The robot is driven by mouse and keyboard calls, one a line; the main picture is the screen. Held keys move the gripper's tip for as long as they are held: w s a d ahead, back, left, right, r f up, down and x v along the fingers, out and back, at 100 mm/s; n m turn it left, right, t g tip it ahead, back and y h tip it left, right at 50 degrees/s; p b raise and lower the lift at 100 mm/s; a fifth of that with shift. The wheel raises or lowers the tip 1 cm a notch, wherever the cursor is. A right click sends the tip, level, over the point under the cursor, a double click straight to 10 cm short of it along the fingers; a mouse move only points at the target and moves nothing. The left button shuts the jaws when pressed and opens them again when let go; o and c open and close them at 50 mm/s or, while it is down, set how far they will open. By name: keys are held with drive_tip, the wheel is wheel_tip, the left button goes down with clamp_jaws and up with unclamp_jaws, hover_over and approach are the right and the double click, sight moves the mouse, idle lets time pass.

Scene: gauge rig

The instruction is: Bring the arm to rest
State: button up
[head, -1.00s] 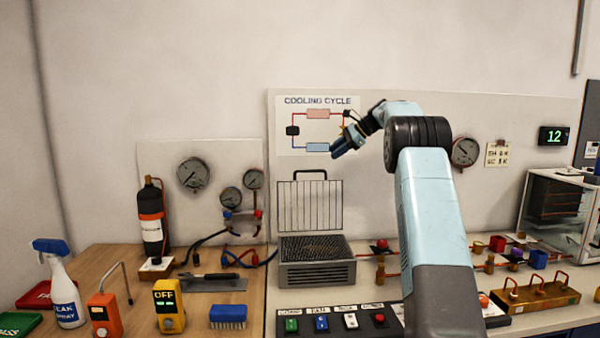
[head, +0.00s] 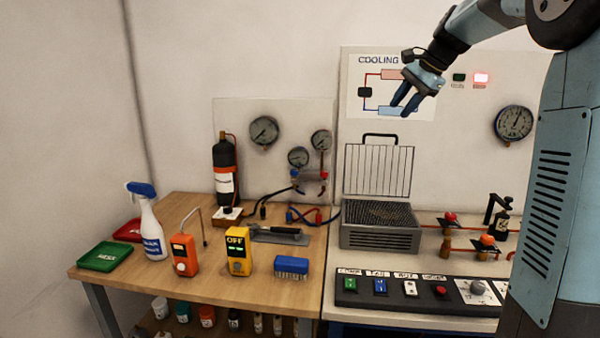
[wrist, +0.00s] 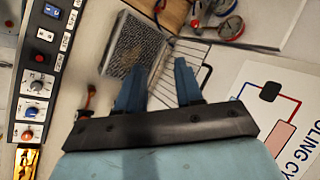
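My gripper (head: 408,98) is raised in front of the cooling cycle chart (head: 357,98) on the back panel. Its two blue fingers stand apart with nothing between them, so it is open and empty. The wrist view also shows the open gripper (wrist: 160,85), with the finned grey unit (wrist: 132,52) and its wire rack beyond the fingers. My arm reaches in from the right of the head view, bent at the elbow, and hides part of the right side of the bench.
The wooden table (head: 160,262) at left holds a spray bottle (head: 150,225), an orange device (head: 184,254), a yellow device marked OFF (head: 238,252) and a blue brush (head: 291,267). A switch panel (head: 420,292) lies along the right bench's front. Gauges hang on the back panels.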

drive_tip(key=s+a+f+n+h, duration=0.1)
drive_tip(key=s+a+f+n, duration=0.15)
drive_tip(key=s, duration=0.75)
drive_tip(key=s+a+f+n+h, duration=0.2)
drive_tip(key=s+n, duration=0.1)
drive_tip(key=s, duration=0.7)
drive_tip(key=s+f+n, duration=0.2)
drive_tip(key=s+f, duration=0.3)
drive_tip(key=s, duration=0.3)
drive_tip(key=s+f+n+t+h, duration=0.1)
drive_tip(key=s+f+n, duration=0.2)
drive_tip(key=s+f, duration=0.3)
drive_tip(key=s, duration=0.2)
drive_tip(key=shift+s+d+n+h, duration=0.3)
drive_tip(key=shift+d+n, duration=0.05)
